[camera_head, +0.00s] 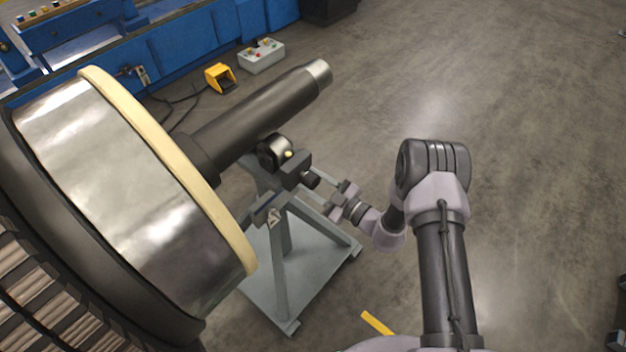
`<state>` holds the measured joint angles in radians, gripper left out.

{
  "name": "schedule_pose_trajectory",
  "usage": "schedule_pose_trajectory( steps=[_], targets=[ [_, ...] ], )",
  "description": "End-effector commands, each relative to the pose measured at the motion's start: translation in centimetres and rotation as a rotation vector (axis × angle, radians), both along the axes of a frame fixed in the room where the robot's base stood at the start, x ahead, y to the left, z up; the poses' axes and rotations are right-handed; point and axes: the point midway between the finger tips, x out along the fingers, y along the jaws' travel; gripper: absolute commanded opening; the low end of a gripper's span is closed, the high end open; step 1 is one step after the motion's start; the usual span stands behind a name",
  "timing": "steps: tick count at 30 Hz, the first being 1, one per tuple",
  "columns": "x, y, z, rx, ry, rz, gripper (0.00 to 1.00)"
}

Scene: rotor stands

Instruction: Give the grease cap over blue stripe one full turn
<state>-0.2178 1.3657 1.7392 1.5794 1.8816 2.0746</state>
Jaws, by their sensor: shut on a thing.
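A dark round grease cap (311,179) sticks out from the side of the dark bearing block on the rotor stand (270,270). My gripper (318,185) comes in from the right and is shut on this cap. The fingers and the cap are small in the view, so the exact contact is hard to see. No turn mark on the cap can be made out.
A large rotor (100,180) with a cream rim fills the left, and its shaft (265,110) passes above the stand. A yellow pedal (220,78) and a control box (262,56) lie by the blue machine (180,60).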

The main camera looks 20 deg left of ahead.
Motion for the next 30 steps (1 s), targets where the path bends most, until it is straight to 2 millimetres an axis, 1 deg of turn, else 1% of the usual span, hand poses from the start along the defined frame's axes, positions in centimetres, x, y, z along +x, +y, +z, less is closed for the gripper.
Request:
schedule_pose_trajectory(
  steps=[18, 24, 30],
  targets=[
    [-0.18, 0.01, -0.08, 0.218, 0.532, -0.001, 0.00],
    [-0.21, 0.02, 0.03, 0.277, 0.675, -0.001, 0.00],
    [-0.23, 0.03, 0.02, 0.322, 0.782, -0.001, 0.00]
  ],
)
